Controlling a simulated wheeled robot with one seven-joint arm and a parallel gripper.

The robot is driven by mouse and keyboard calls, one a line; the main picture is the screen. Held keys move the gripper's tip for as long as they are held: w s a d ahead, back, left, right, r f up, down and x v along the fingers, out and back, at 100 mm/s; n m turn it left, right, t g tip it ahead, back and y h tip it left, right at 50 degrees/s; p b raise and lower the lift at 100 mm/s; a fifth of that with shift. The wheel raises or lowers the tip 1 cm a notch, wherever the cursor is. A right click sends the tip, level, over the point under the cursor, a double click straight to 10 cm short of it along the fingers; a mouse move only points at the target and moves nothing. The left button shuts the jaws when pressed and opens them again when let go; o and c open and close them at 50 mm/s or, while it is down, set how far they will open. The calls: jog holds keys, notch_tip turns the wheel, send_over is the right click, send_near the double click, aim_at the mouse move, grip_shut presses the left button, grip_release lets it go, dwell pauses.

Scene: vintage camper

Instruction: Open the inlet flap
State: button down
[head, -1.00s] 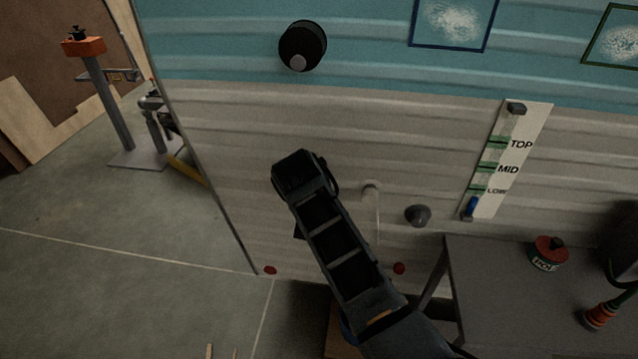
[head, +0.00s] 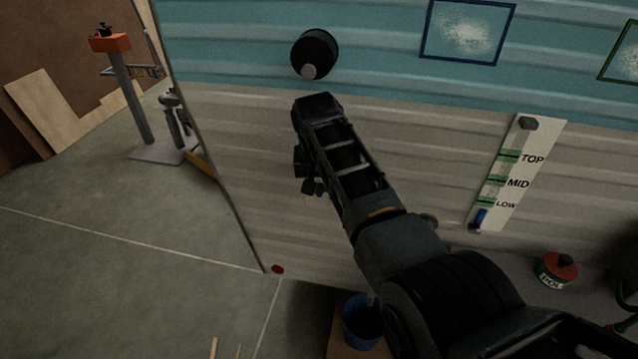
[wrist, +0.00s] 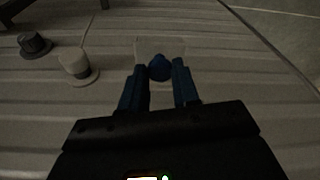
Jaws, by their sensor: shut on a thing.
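In the wrist view, my gripper (wrist: 160,82) has its two blue fingers on either side of a round blue knob (wrist: 159,66). It is shut on this knob. Just behind the knob is a pale, squarish plate (wrist: 148,45) against the ribbed camper wall, which looks like the inlet flap. I cannot tell whether the plate stands open or lies flat. In the head view, my gripper (head: 314,188) is low against the cream part of the wall, mostly hidden by my arm.
A white round fitting (wrist: 77,66) and a dark grey one (wrist: 33,45) stick out of the wall. A black round fixture (head: 315,53) sits above my arm. A level board (head: 517,175) hangs right, above a bench with a red-lidded tin (head: 556,269).

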jog(key=c, duration=0.8)
grip_release()
jog(key=v, duration=0.7)
jog(key=shift+r, duration=0.3)
jog(key=shift+s, duration=0.1)
jog(key=shift+c, duration=0.4)
